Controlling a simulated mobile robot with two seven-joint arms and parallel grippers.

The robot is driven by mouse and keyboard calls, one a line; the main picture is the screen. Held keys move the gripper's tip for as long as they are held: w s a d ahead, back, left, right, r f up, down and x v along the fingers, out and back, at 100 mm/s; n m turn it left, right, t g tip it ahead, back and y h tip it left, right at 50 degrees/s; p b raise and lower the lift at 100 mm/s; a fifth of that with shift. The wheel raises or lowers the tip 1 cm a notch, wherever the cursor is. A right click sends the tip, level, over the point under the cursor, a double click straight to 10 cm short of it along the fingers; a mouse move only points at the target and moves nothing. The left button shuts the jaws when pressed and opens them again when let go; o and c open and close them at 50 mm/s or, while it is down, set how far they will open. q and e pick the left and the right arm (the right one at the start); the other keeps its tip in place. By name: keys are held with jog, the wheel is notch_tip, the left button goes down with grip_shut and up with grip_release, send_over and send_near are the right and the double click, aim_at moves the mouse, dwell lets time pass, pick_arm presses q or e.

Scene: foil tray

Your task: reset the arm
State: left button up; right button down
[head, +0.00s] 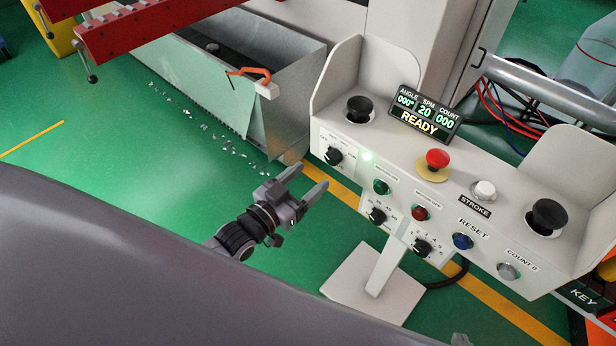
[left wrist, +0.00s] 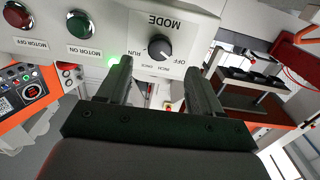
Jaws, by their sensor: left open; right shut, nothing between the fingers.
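My left gripper (head: 313,175) is open and empty in front of the left end of the white control panel (head: 470,212). In the left wrist view its two dark fingers (left wrist: 158,72) are spread apart, with the black MODE knob (left wrist: 160,48) showing beyond the gap. No contact with the panel shows. The grey tip of my right gripper (head: 460,339) just shows at the bottom edge of the head view, its fingers together; most of it is out of frame.
The panel carries a red mushroom button (head: 437,158), black palm buttons, a blue RESET button (head: 463,241) and a lit READY display (head: 425,113). A metal bin (head: 285,115) stands behind the left gripper, with scraps on the green floor. Red bars (head: 150,30) are upper left.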

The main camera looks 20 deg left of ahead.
dwell(0.3)
pick_arm(q)
jog(key=s+a+f+g+y+p, duration=0.1)
jog(key=s+f+g+y, duration=0.1)
jog(key=s, duration=0.7)
jog(key=s+a+f+n+g+y+p, duration=0.1)
jog(key=s+f+g, duration=0.3)
jog(key=s, duration=0.5)
jog(key=shift+g+y+p, duration=0.3)
jog(key=shift+y+p, duration=0.1)
jog(key=shift+y, duration=0.1)
